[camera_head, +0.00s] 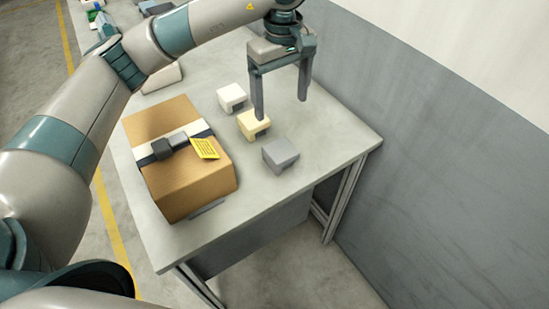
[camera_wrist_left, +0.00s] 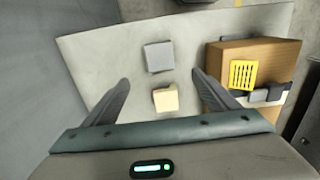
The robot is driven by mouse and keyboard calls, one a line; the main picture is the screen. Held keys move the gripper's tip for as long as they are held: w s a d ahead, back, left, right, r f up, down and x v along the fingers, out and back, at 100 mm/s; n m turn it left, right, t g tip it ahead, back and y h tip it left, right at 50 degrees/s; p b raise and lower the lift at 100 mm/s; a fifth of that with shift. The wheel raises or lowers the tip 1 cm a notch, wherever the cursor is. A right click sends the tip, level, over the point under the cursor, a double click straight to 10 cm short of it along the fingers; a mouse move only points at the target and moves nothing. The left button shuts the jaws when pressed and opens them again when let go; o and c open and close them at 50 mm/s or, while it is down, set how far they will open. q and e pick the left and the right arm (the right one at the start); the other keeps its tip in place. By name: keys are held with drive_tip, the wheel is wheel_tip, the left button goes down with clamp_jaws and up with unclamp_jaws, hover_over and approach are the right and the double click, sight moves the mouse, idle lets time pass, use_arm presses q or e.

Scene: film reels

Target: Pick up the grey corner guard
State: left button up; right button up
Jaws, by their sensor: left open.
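The grey corner guard (camera_head: 280,154) sits on the table to the right of the cardboard box, nearest the table's front edge of three guards in a row. It also shows in the left wrist view (camera_wrist_left: 159,56), beyond the fingertips. My left gripper (camera_head: 282,108) is open and empty above the table, over the yellow corner guard (camera_head: 254,124). In the left wrist view its two fingers (camera_wrist_left: 162,82) are spread, with the yellow guard (camera_wrist_left: 165,98) seen between them. A white corner guard (camera_head: 232,97) stands behind the yellow one. My right gripper is not in view.
The cardboard box (camera_head: 188,184) with a yellow label (camera_head: 205,148) and a dark tape dispenser-like object (camera_head: 170,145) fills the table's left part. A wall (camera_head: 420,120) stands behind the table on the right. The table top (camera_head: 335,138) right of the guards is clear.

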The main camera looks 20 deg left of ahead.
use_arm(q)
drive_tip(key=p, duration=0.5)
hover_over(280, 148)
wheel_tip(280, 148, down, 11)
drive_tip(key=shift+f, duration=0.65)
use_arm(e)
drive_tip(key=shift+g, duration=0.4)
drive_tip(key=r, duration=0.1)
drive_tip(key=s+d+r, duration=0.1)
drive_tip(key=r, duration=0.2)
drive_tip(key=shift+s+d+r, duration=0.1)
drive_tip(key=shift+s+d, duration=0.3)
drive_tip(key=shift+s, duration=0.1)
